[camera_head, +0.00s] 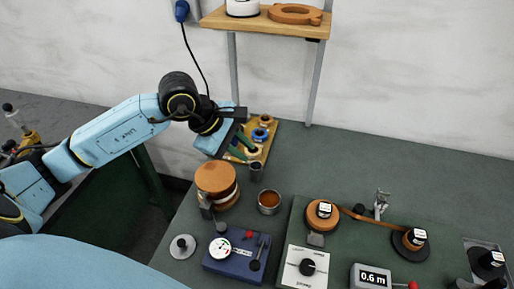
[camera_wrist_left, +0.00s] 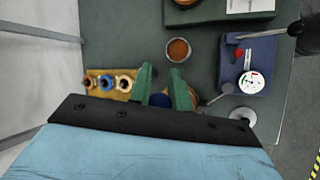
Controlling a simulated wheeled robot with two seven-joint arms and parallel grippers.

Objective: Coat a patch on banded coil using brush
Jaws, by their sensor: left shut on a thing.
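My left gripper (camera_head: 241,146) has green fingers and hangs over the back of the bench, in front of the wooden tray. In the left wrist view its fingers (camera_wrist_left: 160,74) close around a dark blue rounded thing (camera_wrist_left: 160,100), likely the brush handle; the bristles are hidden. My right gripper is out of view.
The wooden tray (camera_head: 266,153) holds several small coils. A blue gauge box (camera_head: 235,262) sits in front, a green board (camera_head: 345,240) with spools and foil at right. A shelf (camera_head: 262,22) hangs above. The bench at back right (camera_head: 400,165) is clear.

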